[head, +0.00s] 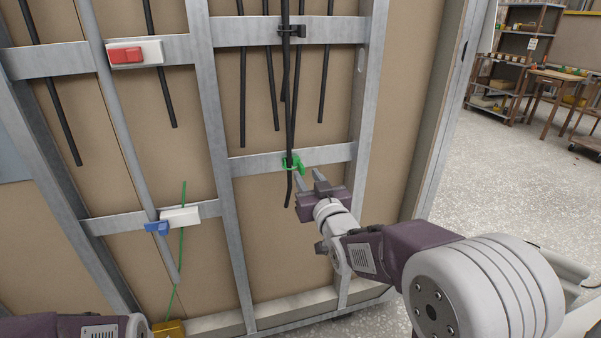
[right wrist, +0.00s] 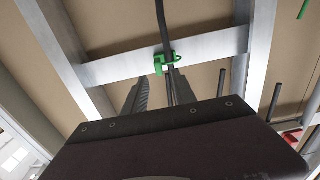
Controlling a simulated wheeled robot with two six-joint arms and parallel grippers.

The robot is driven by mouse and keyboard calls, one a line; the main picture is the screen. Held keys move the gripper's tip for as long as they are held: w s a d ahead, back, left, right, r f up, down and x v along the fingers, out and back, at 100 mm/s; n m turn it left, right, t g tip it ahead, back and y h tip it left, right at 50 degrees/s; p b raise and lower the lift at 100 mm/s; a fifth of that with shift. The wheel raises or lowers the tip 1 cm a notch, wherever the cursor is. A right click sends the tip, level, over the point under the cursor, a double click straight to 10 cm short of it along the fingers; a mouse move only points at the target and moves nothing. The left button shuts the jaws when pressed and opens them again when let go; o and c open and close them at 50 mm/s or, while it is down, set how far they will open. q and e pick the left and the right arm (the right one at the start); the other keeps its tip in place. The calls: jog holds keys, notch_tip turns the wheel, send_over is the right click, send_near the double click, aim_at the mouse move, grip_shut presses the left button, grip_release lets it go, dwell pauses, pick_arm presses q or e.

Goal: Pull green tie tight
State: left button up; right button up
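The green tie (head: 296,164) sits around a black cable (head: 289,120) where the cable crosses a grey metal crossbar of the wall frame. In the right wrist view the green tie (right wrist: 163,64) shows a body on the bar and a small green piece to the right of the cable. My right gripper (head: 309,178) is just below and to the right of the tie, pointing up at it. Its two fingers are apart with nothing visibly held; in the right wrist view the fingertips (right wrist: 158,82) are close below the tie. Whether they touch it is unclear. My left gripper is out of view.
A black tie (head: 291,31) holds cables on the bar above. A red and white clip (head: 134,53) and a blue and white clip (head: 172,220) sit on bars to the left. A green string hangs to a yellow block (head: 169,328). Open floor lies right.

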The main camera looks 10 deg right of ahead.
aim_at(303, 170)
jog(key=w, duration=0.6)
jog(key=shift+w+f, duration=0.1)
grip_shut()
dwell(1.1)
